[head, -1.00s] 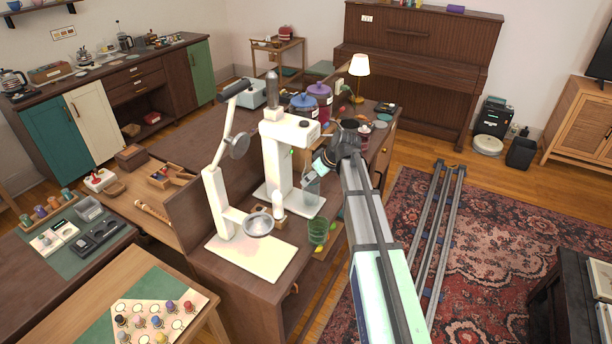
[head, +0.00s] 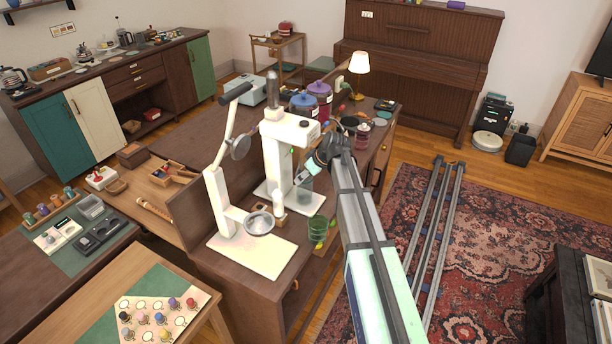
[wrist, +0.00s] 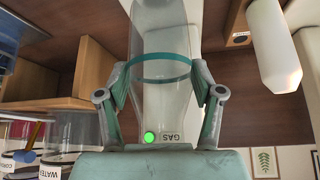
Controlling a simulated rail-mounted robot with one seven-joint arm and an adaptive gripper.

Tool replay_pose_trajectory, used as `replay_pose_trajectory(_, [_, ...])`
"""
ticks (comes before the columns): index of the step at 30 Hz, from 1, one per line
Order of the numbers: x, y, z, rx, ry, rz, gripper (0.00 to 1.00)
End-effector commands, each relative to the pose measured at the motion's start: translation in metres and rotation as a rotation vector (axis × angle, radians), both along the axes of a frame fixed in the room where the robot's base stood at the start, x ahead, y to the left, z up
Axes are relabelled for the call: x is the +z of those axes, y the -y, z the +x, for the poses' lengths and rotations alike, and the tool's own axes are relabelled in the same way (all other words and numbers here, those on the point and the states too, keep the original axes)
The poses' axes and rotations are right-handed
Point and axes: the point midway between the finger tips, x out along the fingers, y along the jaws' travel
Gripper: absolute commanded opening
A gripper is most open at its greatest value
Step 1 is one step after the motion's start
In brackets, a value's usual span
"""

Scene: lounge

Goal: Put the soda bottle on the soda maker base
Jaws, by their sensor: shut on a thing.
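The soda bottle (wrist: 164,68) is clear with a teal band and fills the middle of the wrist view. My gripper (wrist: 162,92) is shut on it, one finger on each side. In the head view the bottle (head: 305,190) looks roughly upright below my gripper (head: 303,176), in front of the white soda maker (head: 274,160). The soda maker's white base plate (head: 262,191) is partly hidden by the bottle. I cannot tell whether the bottle touches it. A green light and GAS label show through or behind the bottle in the wrist view.
Jars with blue (head: 303,101) and purple (head: 320,90) lids stand behind.

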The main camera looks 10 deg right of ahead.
Motion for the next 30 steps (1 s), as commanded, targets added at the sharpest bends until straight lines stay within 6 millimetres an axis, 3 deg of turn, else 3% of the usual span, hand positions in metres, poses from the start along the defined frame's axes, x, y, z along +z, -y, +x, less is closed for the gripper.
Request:
replay_pose_trajectory(2, [-0.003,0.000,0.000,0.000,0.001,0.001,0.09])
replay_pose_trajectory(3, [-0.002,0.000,0.000,0.000,0.000,0.000,0.77])
replay_pose_trajectory(4, [-0.002,0.000,0.000,0.000,0.000,0.000,0.88])
replay_pose_trajectory(5, [-0.002,0.000,0.000,0.000,0.000,0.000,0.92])
replay_pose_trajectory(20, [0.005,0.002,-0.003,0.000,0.000,0.000,0.92])
replay_pose_trajectory(30, [0.050,0.021,-0.027,-0.001,0.003,-0.001,0.92])
